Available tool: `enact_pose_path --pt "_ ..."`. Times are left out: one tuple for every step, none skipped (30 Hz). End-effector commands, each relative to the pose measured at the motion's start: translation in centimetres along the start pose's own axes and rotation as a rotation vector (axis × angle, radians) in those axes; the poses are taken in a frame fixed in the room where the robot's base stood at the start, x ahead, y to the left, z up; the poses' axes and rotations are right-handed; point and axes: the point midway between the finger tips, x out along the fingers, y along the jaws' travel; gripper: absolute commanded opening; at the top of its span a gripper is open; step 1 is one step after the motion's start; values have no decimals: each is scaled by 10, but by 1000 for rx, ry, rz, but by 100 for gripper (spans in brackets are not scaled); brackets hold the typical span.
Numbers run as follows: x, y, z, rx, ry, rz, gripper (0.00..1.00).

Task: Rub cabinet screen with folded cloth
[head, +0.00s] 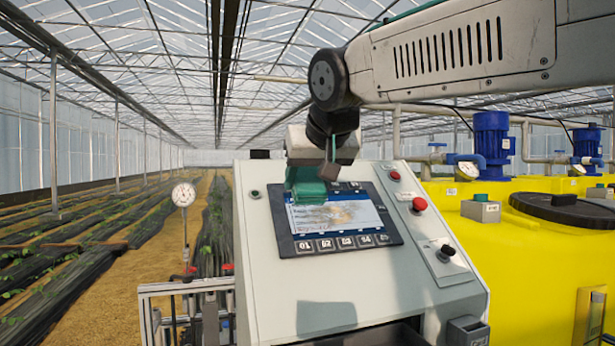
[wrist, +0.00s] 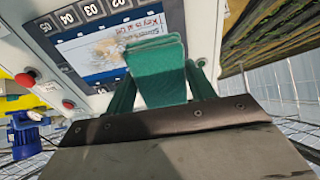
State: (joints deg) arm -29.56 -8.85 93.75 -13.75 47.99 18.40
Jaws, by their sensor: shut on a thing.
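The cabinet screen (head: 338,218) is set in a dark frame on the sloped face of the grey-white cabinet (head: 270,290). A brownish smear shows on the lit display, and it also shows in the wrist view (wrist: 105,48). My gripper (head: 312,178) is at the screen's upper left corner in the head view. It is shut on a green folded cloth (wrist: 158,72), which hangs over the screen's edge. The cloth also shows in the head view (head: 306,190). I cannot tell whether the cloth touches the glass. The cloth and gripper hide the screen's upper left part.
Numbered keys (head: 345,242) run below the screen. A red button (head: 419,204) and a black knob (head: 447,252) are on the cabinet's right side. A gauge (head: 183,195) stands to the left. Yellow tanks (head: 520,250) with blue pumps (head: 492,140) stand at right.

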Motion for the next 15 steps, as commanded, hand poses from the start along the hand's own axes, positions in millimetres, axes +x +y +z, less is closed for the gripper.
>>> enact_pose_path --pt "0 0 0 0 3 0 36" --pt "1 0 0 0 4 1 36" --pt "2 0 0 0 5 1 36" --pt "4 1 1 0 5 1 36" --pt "6 1 1 0 5 1 36" --pt "9 1 1 0 5 1 36" --pt "12 1 2 0 5 2 36" --pt "15 1 2 0 4 2 36" --pt "19 1 3 0 3 2 36" --pt "23 1 3 0 2 2 36" --pt "26 1 4 0 3 2 36" --pt "30 1 4 0 3 2 36" --pt "34 1 4 0 3 2 36" --pt "36 1 5 0 3 2 36" --pt "40 1 5 -1 3 1 36"
